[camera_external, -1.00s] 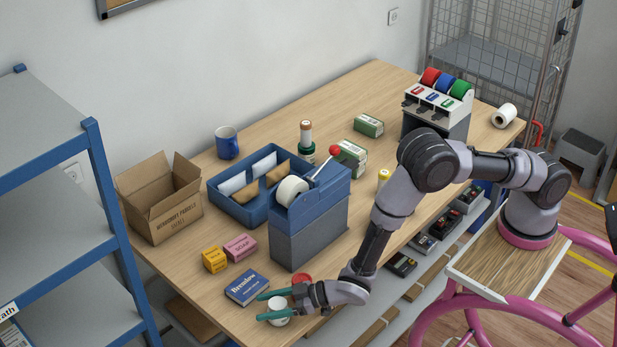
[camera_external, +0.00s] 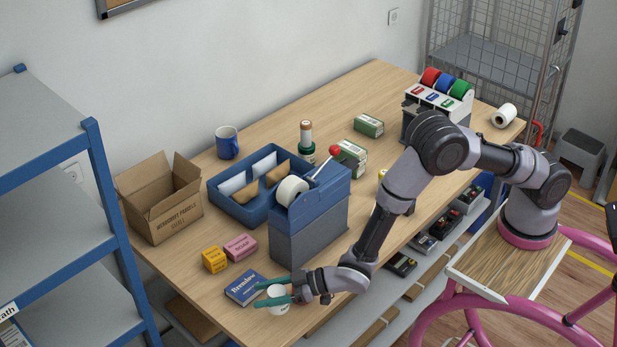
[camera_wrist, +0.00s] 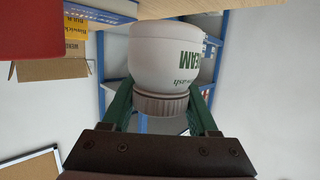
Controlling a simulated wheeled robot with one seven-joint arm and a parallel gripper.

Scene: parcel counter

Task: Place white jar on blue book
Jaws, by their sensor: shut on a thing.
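The white jar (camera_external: 279,307) is held between the two green fingers of my gripper (camera_external: 264,294), close to the near edge of the counter. The wrist view shows the white jar (camera_wrist: 170,55) with green lettering and a ribbed lid, the fingers on either side near the lid. The blue book (camera_external: 242,288) lies flat on the counter, just left of the jar and fingertips. In the external view the jar overlaps or borders its right corner; I cannot tell the height gap.
A yellow box (camera_external: 214,260) and a pink soap box (camera_external: 241,247) stand behind the book. A blue and grey dispenser (camera_external: 309,225) stands behind my gripper. A cardboard box (camera_external: 165,210) and blue tray (camera_external: 228,201) are farther back. A red thing (camera_wrist: 45,28) shows in the wrist view.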

